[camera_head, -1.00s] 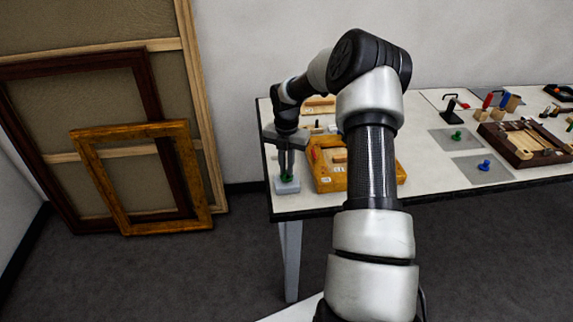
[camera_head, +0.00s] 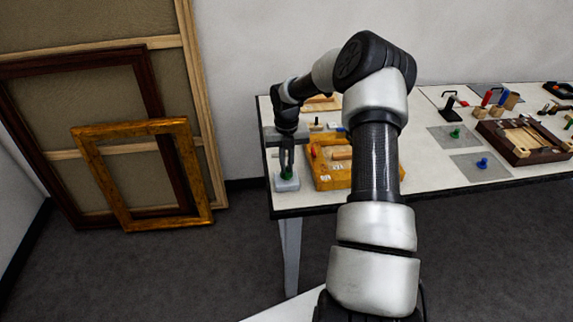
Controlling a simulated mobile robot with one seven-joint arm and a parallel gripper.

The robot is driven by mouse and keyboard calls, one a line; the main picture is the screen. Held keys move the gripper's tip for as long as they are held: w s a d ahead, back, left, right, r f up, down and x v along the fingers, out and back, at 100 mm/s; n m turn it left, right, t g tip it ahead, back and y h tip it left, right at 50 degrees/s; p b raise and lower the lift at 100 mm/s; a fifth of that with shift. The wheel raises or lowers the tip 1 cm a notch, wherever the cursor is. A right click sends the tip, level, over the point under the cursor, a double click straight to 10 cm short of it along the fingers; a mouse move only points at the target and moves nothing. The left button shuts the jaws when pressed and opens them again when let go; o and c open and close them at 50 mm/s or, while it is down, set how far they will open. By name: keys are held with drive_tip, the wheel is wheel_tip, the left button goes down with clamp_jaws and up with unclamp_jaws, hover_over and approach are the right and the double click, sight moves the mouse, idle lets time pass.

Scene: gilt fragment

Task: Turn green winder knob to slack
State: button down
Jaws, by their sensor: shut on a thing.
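The green winder knob (camera_head: 287,174) sits on a small pale block (camera_head: 286,185) at the near left corner of the table. My gripper (camera_head: 287,168) points down over the block, with its fingers shut on the green knob. The fingers hide part of the knob, and its exact turn angle is too small to tell.
A yellow wooden tray (camera_head: 328,180) stands just right of the block, partly behind my arm. Further right on the table (camera_head: 430,183) are a green knob (camera_head: 455,133) and a blue knob (camera_head: 482,163) on grey mats, and a dark wooden box (camera_head: 520,155). Picture frames (camera_head: 125,225) lean at the left wall.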

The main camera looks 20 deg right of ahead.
sight(287, 169)
drive_tip(key=shift+w+r, duration=0.1)
drive_tip(key=shift+r, duration=0.05)
drive_tip(key=c, duration=1.8)
unclamp_jaws()
drive_tip(key=shift+c, duration=0.2)
wheel_tip(287, 169, up, 17)
drive_tip(key=shift+r+b, duration=0.15)
drive_tip(key=shift+b, duration=0.15)
